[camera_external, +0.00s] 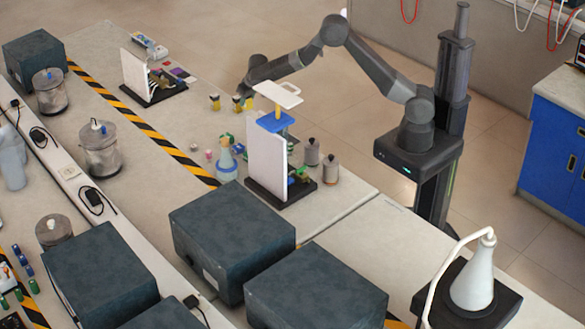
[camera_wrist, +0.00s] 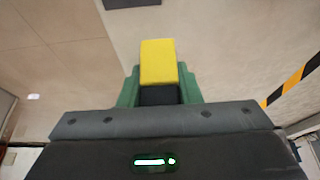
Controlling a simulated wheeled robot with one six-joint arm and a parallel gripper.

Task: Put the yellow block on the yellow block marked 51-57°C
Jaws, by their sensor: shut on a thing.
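My gripper (camera_external: 243,97) is shut on a yellow block (camera_wrist: 158,62). In the wrist view the block sticks out between the two green fingers. In the external view my gripper is low over the far edge of the bench, and small yellow patches show around its tip. A separate small yellow block (camera_external: 214,103) with a dark lower part stands on the bench just left of my gripper. I cannot read any 51-57°C marking. Whether the held block touches anything below it cannot be told.
A white upright panel on a black base (camera_external: 152,98) stands left of my gripper. A blue-topped stand (camera_external: 276,122), a second white panel (camera_external: 266,160) and a flask (camera_external: 226,165) stand nearer the camera. Black-and-yellow tape (camera_external: 150,130) crosses the bench.

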